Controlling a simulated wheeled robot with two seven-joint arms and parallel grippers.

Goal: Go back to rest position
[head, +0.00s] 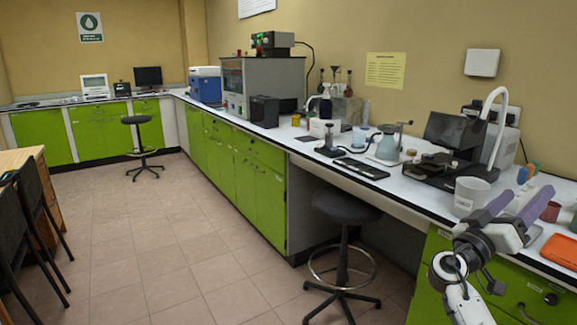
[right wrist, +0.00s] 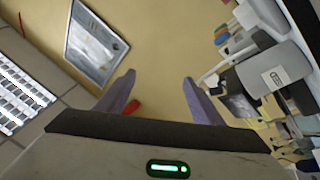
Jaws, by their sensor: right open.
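My right gripper (head: 531,192) is at the right of the head view, with its two purple fingers spread apart and pointing up and away. It is over the front edge of the right-hand counter (head: 440,208), and nothing shows between its fingers. In the right wrist view its fingers (right wrist: 159,78) are also apart, with plain wall behind them. My left gripper is not in view.
A white mug (head: 471,196) stands just left of the right gripper. A reddish cup (head: 551,212) and an orange tray (head: 561,253) are at its right. A dark stool (head: 346,208) stands before the counter. The tiled floor (head: 165,240) is clear in the middle.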

